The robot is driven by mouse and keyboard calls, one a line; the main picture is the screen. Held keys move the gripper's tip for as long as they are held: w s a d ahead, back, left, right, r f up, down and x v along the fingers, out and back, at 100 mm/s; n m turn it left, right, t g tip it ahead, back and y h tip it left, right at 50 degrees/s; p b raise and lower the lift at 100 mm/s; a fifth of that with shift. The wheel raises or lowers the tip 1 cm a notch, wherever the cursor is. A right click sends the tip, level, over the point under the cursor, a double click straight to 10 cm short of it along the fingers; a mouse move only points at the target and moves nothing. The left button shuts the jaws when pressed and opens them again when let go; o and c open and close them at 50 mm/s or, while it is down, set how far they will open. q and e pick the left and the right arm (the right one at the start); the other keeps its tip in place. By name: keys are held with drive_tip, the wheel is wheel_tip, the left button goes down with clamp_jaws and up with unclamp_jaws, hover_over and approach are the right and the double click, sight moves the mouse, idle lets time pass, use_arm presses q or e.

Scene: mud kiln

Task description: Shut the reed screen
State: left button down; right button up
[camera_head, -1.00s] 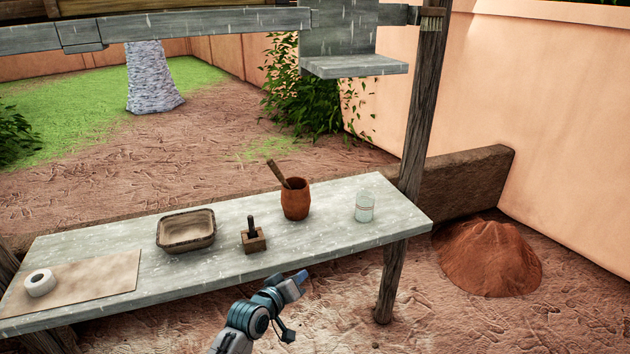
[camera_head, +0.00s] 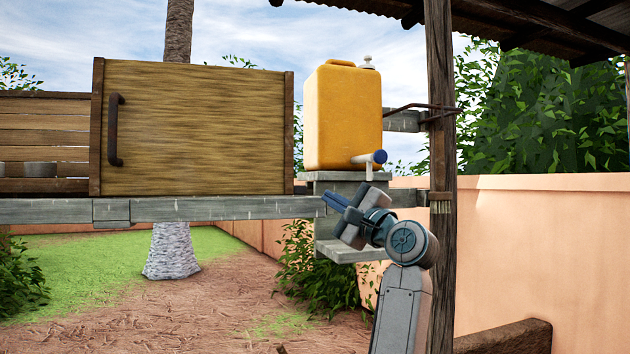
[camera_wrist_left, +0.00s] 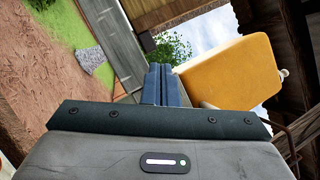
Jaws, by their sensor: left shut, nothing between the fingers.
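The reed screen (camera_head: 205,130) is a tan woven panel in a dark wooden frame, standing on a grey rail. A dark upright handle (camera_head: 115,130) is near its left edge. My left gripper (camera_head: 333,201) is shut and empty, right of and below the screen's right edge, apart from the handle. In the left wrist view its blue fingers (camera_wrist_left: 161,85) are together, and part of the screen seems to show at the top. My right gripper is not in view.
A yellow water container (camera_head: 342,118) with a tap (camera_head: 370,158) stands on a grey stand just behind and above my left gripper. A wooden post (camera_head: 440,150) rises close right of my arm. A grey rail (camera_head: 220,208) runs below the screen.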

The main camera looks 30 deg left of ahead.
use_arm(q)
drive_tip(key=s+d+r+n+t+h, duration=0.1)
drive_tip(key=d+r+n+h, duration=0.25)
drive_tip(key=r+h, duration=0.2)
drive_tip(key=shift+y, duration=0.35)
drive_tip(key=p+x, duration=0.2)
drive_tip(key=x, duration=0.1)
drive_tip(key=s+p+x, duration=0.1)
drive_tip(key=x, duration=0.3)
drive_tip(key=s+a+p+x, duration=0.1)
drive_tip(key=p+x, duration=0.1)
drive_tip(key=x, duration=0.1)
drive_tip(key=shift+a+p, duration=0.2)
drive_tip(key=shift+p, duration=0.15)
drive_tip(key=shift+s+a, duration=0.25)
drive_tip(key=shift+s, duration=0.25)
